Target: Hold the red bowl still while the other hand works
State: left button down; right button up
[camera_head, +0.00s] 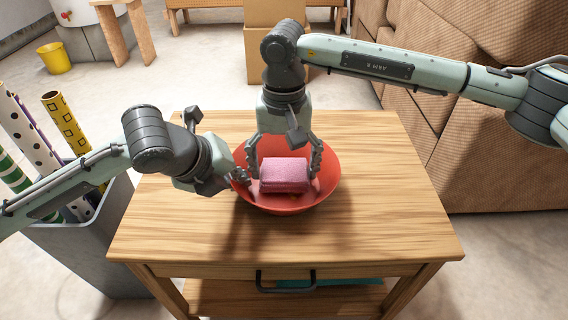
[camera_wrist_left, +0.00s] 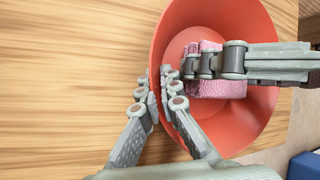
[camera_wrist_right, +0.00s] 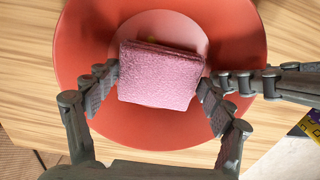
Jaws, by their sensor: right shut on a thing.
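The red bowl (camera_head: 327,190) stands upright on the wooden table (camera_head: 400,200). My left gripper (camera_head: 243,180) is at the bowl's left side. In the left wrist view its fingers (camera_wrist_left: 161,95) are close together with the bowl's rim (camera_wrist_left: 158,60) between them, one finger outside and one inside. A pink, rough-textured sponge-like block (camera_head: 284,174) is in the bowl. My right gripper (camera_head: 285,165) reaches down into the bowl and is shut on this block; in the right wrist view a finger presses each side of it (camera_wrist_right: 160,78). The bowl's floor under the block is mostly hidden.
A grey bin (camera_head: 90,245) with several patterned tubes stands left of the table. A brown recliner (camera_head: 480,150) is behind and to the right. A cardboard box (camera_head: 275,40) and a yellow bucket (camera_head: 54,58) are behind. The tabletop around the bowl is clear.

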jog(key=shift+f, duration=0.35)
jog(key=shift+f, duration=0.35)
dwell(1.1)
jog(key=shift+s, duration=0.15)
jog(key=shift+s, duration=0.6)
pick_arm(q)
jog(key=shift+r, duration=0.1)
pick_arm(e)
jog(key=shift+w, duration=1.5)
jog(key=shift+s+r, duration=0.1)
jog(key=shift+s, duration=1.45)
jog(key=shift+w, duration=1.6)
jog(key=shift+d, duration=0.1)
